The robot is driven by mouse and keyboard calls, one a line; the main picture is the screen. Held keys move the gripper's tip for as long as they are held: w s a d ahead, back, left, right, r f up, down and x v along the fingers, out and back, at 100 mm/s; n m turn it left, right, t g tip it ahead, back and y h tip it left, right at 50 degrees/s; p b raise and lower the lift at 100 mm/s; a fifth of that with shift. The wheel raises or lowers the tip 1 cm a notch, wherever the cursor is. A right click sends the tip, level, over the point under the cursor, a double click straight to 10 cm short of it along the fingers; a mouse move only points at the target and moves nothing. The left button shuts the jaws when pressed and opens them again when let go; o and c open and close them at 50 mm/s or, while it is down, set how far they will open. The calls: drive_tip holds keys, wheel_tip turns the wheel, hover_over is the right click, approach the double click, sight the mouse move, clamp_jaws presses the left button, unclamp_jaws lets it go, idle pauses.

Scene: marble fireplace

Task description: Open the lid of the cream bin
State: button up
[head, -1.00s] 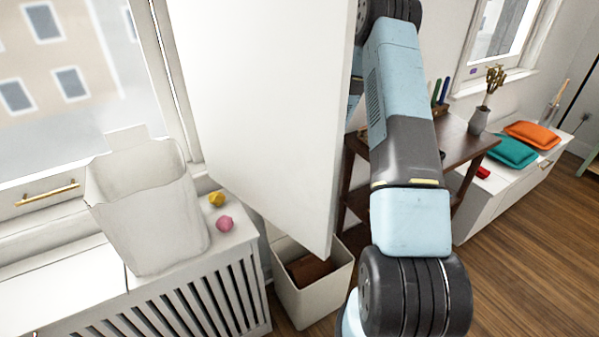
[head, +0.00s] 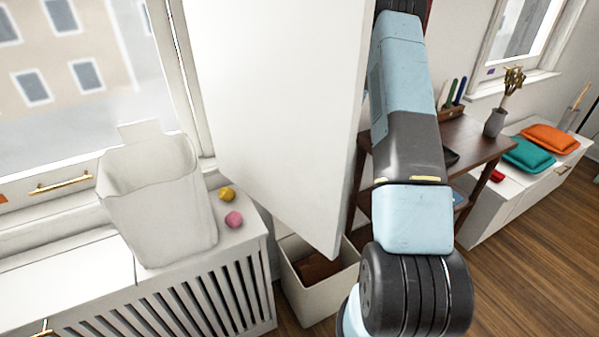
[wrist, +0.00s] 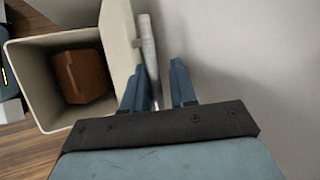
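The cream bin (head: 325,299) stands on the floor beside the radiator cover. Its top is open and a brown block (head: 316,267) lies inside. In the wrist view the bin (wrist: 28,88) is at the left with the brown block (wrist: 82,76) in it. A cream panel, which looks like its lid (wrist: 119,38), stands raised along the bin's right side. My gripper (wrist: 158,88) is just right of this panel, with its fingers apart. A pale bar (wrist: 148,55) shows between and beyond the fingers; I cannot tell whether they touch it. The gripper is hidden in the head view.
A large white panel (head: 285,110) blocks part of the head view. A white container (head: 160,205), a yellow (head: 227,194) and a pink object (head: 233,219) sit on the slatted cover (head: 215,258). A dark wooden table (head: 470,145) is right of my arm. Floor is clear at right.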

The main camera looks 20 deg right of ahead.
drive_tip(key=v, duration=1.3)
drive_tip(key=shift+d, duration=0.15)
drive_tip(key=shift+r, duration=0.15)
